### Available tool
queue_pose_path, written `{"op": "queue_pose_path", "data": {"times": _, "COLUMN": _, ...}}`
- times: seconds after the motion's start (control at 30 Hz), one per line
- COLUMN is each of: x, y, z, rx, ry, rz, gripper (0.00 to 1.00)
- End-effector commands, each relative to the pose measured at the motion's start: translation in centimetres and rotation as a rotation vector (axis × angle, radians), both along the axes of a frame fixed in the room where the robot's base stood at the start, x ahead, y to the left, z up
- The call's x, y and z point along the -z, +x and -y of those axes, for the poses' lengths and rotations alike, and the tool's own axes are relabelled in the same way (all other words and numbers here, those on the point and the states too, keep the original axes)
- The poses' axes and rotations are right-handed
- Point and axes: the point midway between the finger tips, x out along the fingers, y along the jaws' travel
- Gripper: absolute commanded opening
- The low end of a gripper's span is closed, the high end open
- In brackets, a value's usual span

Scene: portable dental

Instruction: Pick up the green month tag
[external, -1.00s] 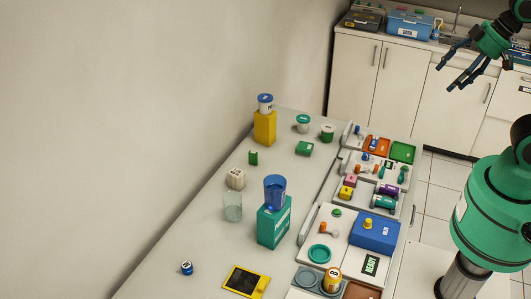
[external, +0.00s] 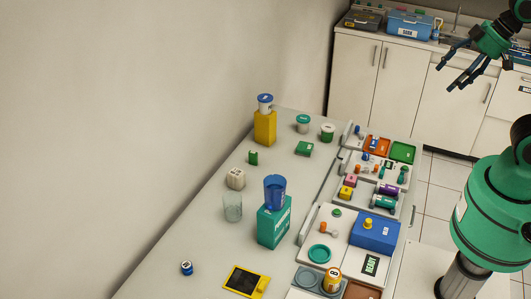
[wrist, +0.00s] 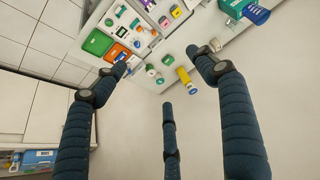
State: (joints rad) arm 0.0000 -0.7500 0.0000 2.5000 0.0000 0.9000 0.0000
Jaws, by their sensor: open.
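Two small green pieces that could be the green month tag show on the long counter in the external view: an upright green block (external: 253,157) left of centre, and a flatter green block (external: 304,149) further right, near two lidded jars. No month lettering is readable on either. A green block (wrist: 168,60) also shows in the wrist view, between the fingers in the picture but well beyond them. My gripper (external: 453,78) is open and empty, high at the upper right, away from the counter and touching nothing.
A yellow box (external: 265,128) with a blue-lidded jar stands at the counter's far end. A teal box (external: 273,224) with a blue cup, a clear glass (external: 232,207) and a white block (external: 236,179) stand nearer. Trays with small parts line the right edge. The counter between the green pieces is clear.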

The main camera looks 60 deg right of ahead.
Motion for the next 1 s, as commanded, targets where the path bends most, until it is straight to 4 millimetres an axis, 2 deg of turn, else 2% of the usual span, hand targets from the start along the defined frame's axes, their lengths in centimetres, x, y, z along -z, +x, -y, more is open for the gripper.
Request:
{"op": "queue_pose_path", "data": {"times": 0.13, "x": 0.0, "y": 0.0, "z": 0.0, "rx": 0.0, "ry": 0.0, "rz": 0.0, "gripper": 0.71}}
{"op": "queue_pose_path", "data": {"times": 0.3, "x": 0.0, "y": 0.0, "z": 0.0, "rx": 0.0, "ry": 0.0, "rz": 0.0, "gripper": 0.43}}
{"op": "queue_pose_path", "data": {"times": 0.73, "x": -0.2, "y": 0.6, "z": 0.0, "rx": 0.0, "ry": 0.0, "rz": -0.001, "gripper": 0.43}}
{"op": "queue_pose_path", "data": {"times": 0.87, "x": -0.6, "y": 1.9, "z": 0.0, "rx": 0.0, "ry": 0.0, "rz": -0.005, "gripper": 0.43}}
{"op": "queue_pose_path", "data": {"times": 1.0, "x": -1.1, "y": 4.5, "z": -0.1, "rx": 0.001, "ry": 0.0, "rz": -0.011, "gripper": 0.43}}
